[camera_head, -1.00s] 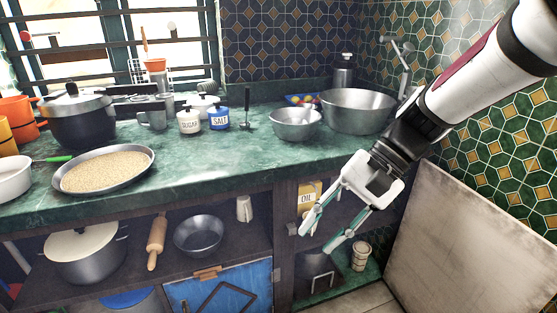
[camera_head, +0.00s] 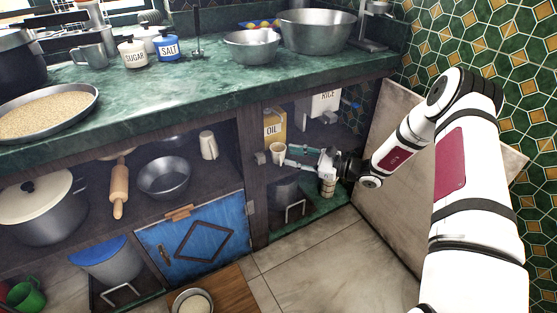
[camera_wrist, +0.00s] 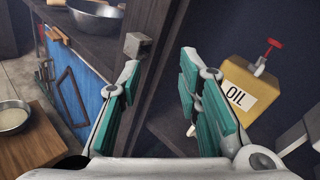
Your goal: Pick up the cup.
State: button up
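Several cups show in the head view. A small pale cup-like thing (camera_head: 277,152) is in the right cabinet opening, just beyond my gripper's fingertips. A white cup (camera_head: 208,145) stands on the left shelf, a grey metal mug (camera_head: 90,56) is on the counter, and a green mug (camera_head: 25,295) is at the lower left. My gripper (camera_head: 290,157) reaches into the right opening. Its green-padded fingers are apart in the wrist view (camera_wrist: 155,90), with nothing seen held between them. No cup shows clearly there; the fingers may hide the pale one.
A yellow oil can (camera_head: 273,127) stands behind the pale cup. A grey knob (camera_head: 260,158) sits on the dark post beside it. A jar (camera_head: 328,187) stands below my gripper. A large pale board (camera_head: 385,160) leans at the right.

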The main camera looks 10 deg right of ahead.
jog(key=w+d+f+m+t+h+b, duration=0.1)
jog(key=d+f+m+t+h, duration=0.2)
jog(key=f, duration=0.4)
jog(key=w+d+f+m+t+h, duration=0.1)
jog(key=d+f+m+t, duration=0.1)
jog(key=d+f+m, duration=0.45)
jog(key=n+b, duration=0.2)
jog(key=b, duration=0.1)
send_near(279, 157)
jog(key=a+f, duration=0.1)
jog(key=a, duration=0.1)
jog(key=shift+m+h, duration=0.25)
jog(key=shift+h, duration=0.05)
jog(key=b+x, duration=0.2)
jog(key=x, duration=0.1)
jog(key=d+b+x, duration=0.1)
jog(key=x, duration=0.1)
jog(key=shift+w+a+f, duration=0.1)
jog(key=shift+w+f, duration=0.15)
jog(key=shift+w, duration=0.1)
jog(key=shift+r, duration=0.1)
grip_shut()
